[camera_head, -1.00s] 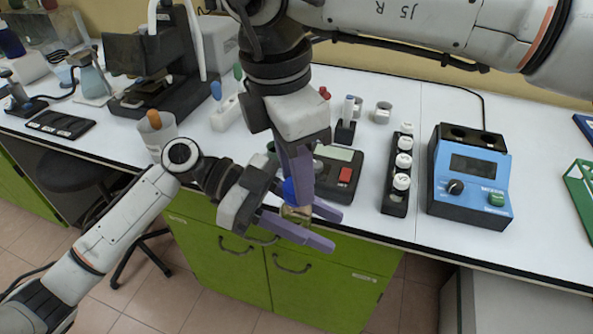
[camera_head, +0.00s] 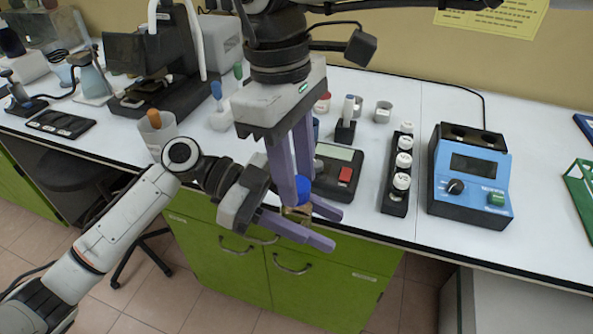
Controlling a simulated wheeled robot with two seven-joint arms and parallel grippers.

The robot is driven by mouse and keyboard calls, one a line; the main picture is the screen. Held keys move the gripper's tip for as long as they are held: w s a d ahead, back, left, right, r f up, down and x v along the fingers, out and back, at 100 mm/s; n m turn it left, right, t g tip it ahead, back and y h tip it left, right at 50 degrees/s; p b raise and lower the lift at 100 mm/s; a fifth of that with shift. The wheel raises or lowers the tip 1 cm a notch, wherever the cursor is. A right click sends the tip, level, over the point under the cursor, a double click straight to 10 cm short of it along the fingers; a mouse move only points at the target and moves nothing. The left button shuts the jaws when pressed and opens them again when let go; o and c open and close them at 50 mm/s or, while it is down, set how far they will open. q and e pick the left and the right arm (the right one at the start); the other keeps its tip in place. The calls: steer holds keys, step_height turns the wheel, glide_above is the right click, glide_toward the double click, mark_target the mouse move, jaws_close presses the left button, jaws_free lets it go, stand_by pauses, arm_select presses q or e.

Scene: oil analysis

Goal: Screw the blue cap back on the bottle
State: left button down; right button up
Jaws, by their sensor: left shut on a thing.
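The bottle (camera_head: 297,214) is small and amber, and only part of it shows between the fingers of my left gripper (camera_head: 318,226). My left gripper comes in from the lower left and is shut on the bottle, holding it in front of the bench edge. The blue cap (camera_head: 302,188) is at the bottle's top; I cannot tell how far it is screwed on. My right gripper (camera_head: 301,193) reaches down from above, with its fingertips on either side of the cap. I cannot tell whether the fingers press on it.
Behind the grippers stands a dark scale (camera_head: 338,168) with a red button. To its right are a black rack (camera_head: 395,200) of white-capped vials and a blue instrument (camera_head: 470,178). A beaker (camera_head: 157,135) stands at the left. Green cabinets (camera_head: 318,292) lie below the bench.

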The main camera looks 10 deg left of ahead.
steer(key=o, duration=0.3)
steer(key=shift+r, duration=2.25)
steer(key=shift+c, duration=0.5)
